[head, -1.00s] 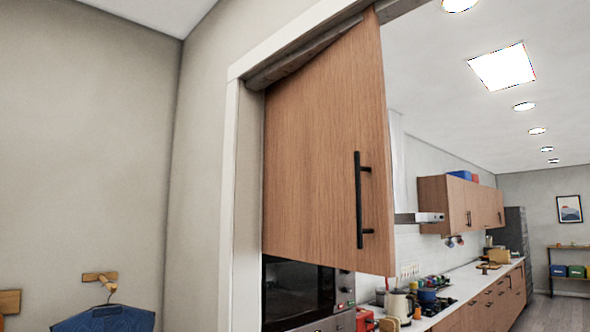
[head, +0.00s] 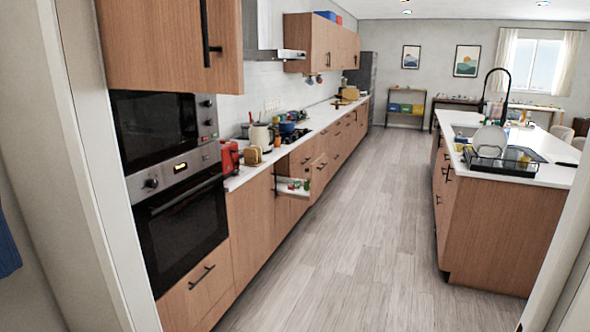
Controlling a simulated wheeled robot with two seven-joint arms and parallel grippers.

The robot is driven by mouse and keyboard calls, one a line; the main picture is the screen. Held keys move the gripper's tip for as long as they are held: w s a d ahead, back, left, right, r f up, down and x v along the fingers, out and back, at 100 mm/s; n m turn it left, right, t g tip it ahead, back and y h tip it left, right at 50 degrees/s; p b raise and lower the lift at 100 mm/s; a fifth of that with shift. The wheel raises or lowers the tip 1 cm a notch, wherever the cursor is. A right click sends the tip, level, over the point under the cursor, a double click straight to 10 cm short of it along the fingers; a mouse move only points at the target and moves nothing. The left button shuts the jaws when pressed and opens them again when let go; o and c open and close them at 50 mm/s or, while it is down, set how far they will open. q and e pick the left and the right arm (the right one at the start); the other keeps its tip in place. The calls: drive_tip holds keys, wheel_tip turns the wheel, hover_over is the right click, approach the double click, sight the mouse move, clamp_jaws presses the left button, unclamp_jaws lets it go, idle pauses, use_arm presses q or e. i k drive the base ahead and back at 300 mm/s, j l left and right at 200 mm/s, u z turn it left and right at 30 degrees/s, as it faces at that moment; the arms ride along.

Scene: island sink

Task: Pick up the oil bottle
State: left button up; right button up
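I cannot make out the oil bottle for certain in the head view. Small bottle-like items stand near the sink on the island (head: 478,210) at the right, too small to tell apart. More small items stand on the left counter by the stove. Neither of my grippers is in view.
An open drawer (head: 292,187) juts from the left counter into the aisle. The wooden floor (head: 330,230) between counter and island is clear. A dish rack (head: 503,158) with a plate stands on the island's near end. Door-frame edges stand close on both sides.

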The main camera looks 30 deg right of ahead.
sight(307, 176)
drive_tip(key=i+l+z, duration=0.1)
drive_tip(key=i+z, duration=0.65)
drive_tip(key=i+l+z, duration=0.2)
drive_tip(key=i+z, duration=0.15)
drive_tip(key=i, duration=0.75)
drive_tip(key=i+j+z, duration=0.1)
drive_tip(key=i+z, duration=0.25)
drive_tip(key=i, duration=0.75)
drive_tip(key=i+j+u, duration=0.1)
drive_tip(key=i+u, duration=0.15)
drive_tip(key=i, duration=0.3)
drive_tip(key=i+u, duration=0.2)
drive_tip(key=i, duration=0.35)
drive_tip(key=i+l+u, duration=0.25)
drive_tip(key=i, duration=0.35)
drive_tip(key=i+l+u, duration=0.2)
drive_tip(key=i, duration=0.35)
